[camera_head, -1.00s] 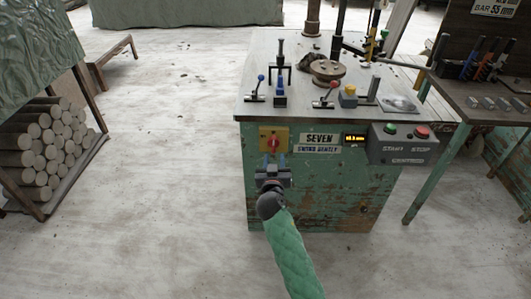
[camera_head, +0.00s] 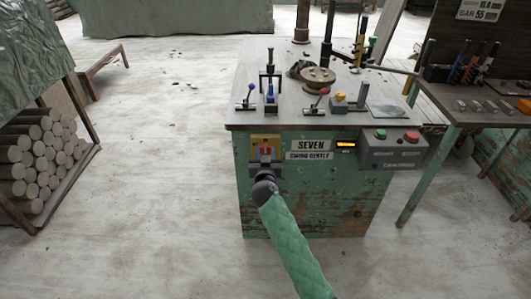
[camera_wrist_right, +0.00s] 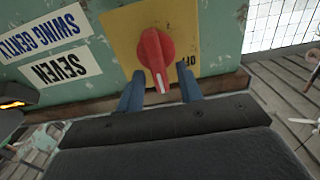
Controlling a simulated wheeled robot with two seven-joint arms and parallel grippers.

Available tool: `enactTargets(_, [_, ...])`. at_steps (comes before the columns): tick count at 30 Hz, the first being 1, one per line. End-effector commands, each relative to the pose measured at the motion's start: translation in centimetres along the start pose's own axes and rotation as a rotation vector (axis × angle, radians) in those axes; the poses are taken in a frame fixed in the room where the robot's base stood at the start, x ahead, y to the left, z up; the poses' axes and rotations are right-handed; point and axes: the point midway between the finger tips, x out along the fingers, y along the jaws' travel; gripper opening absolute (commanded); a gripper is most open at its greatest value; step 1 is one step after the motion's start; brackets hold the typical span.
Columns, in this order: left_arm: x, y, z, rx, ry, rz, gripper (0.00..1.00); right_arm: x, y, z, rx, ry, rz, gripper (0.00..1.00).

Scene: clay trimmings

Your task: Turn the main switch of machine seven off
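Machine seven's main switch is a red knob (camera_wrist_right: 155,52) with a white line on a yellow plate (camera_wrist_right: 123,30). The plate (camera_head: 257,139) also shows in the head view, left of the SEVEN label (camera_head: 311,146). My right gripper (camera_wrist_right: 158,83) has its two blue fingers apart, one on each side of the knob's pointed end. I cannot tell whether either finger touches it. In the wrist view the pointed end faces down toward the gripper. Lettering beside the right finger is partly hidden. In the head view my right gripper (camera_head: 265,150) covers part of the plate. My left gripper is not in view.
A grey start and stop box (camera_head: 392,150) is on the machine's front at right. A side table (camera_head: 485,112) is at right, stacked clay rolls (camera_head: 38,160) at left. The floor in front is clear.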

Motion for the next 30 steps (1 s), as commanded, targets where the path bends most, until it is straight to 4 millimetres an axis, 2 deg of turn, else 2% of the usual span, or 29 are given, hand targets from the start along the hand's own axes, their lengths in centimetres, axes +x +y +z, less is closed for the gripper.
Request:
enactTargets(9, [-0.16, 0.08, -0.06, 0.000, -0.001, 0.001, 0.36, 0.16, 0.01, 0.02, 0.000, 0.000, 0.000, 0.34])
enactTargets(14, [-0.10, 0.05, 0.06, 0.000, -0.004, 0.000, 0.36, 0.15, 0.02, 0.02, -0.001, 0.000, 0.000, 0.03])
enactTargets(15, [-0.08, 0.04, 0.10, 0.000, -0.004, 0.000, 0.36, 0.15, 0.02, 0.02, -0.001, 0.000, 0.000, 0.00])
enactTargets(23, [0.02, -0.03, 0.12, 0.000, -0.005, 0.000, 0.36, 0.15, -0.01, 0.02, -0.014, 0.000, 0.000, 0.00])
enactTargets(30, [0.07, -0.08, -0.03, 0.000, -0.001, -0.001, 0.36, 0.16, -0.20, 0.02, -0.112, 0.000, 0.001, 0.00])
